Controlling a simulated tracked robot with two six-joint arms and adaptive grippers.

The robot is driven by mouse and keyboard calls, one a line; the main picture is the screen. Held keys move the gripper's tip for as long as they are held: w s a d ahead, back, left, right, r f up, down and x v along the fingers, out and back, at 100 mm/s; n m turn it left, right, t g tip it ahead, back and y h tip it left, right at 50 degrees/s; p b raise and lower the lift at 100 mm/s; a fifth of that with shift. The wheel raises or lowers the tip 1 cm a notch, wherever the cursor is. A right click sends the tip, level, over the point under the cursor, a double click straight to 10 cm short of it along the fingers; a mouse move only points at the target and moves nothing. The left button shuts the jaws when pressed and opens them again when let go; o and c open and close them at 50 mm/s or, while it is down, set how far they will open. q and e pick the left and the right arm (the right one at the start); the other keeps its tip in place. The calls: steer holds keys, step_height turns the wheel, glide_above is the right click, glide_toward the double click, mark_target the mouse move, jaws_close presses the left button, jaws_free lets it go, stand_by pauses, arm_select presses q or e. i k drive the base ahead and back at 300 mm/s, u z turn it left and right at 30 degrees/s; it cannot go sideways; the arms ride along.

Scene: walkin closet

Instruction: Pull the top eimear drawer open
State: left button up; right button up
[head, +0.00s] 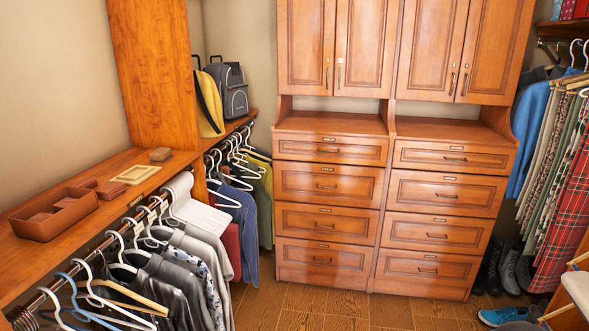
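Two wooden drawer stacks stand side by side against the far wall. The left stack's top drawer (331,149) and the right stack's top drawer (455,157) are both shut, each with a small bar handle at its middle. A small label plate sits above each handle, on the left (329,138) and on the right (456,147). The lettering is too small to read, so I cannot tell which is the eimear drawer. The lower drawers are shut too. Neither of my grippers is in view.
Wooden floor (300,305) is clear before the drawers. Hanging clothes (190,265) and a shelf with a brown tray (53,226) line the left. Blue shoes (503,316), dark boots (508,268) and a pale-topped piece (577,290) are at the right.

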mark_target(351, 150)
steer(key=i, duration=1.35)
steer(key=z, duration=0.25)
steer(key=i, duration=1.8)
steer(key=z, duration=0.15)
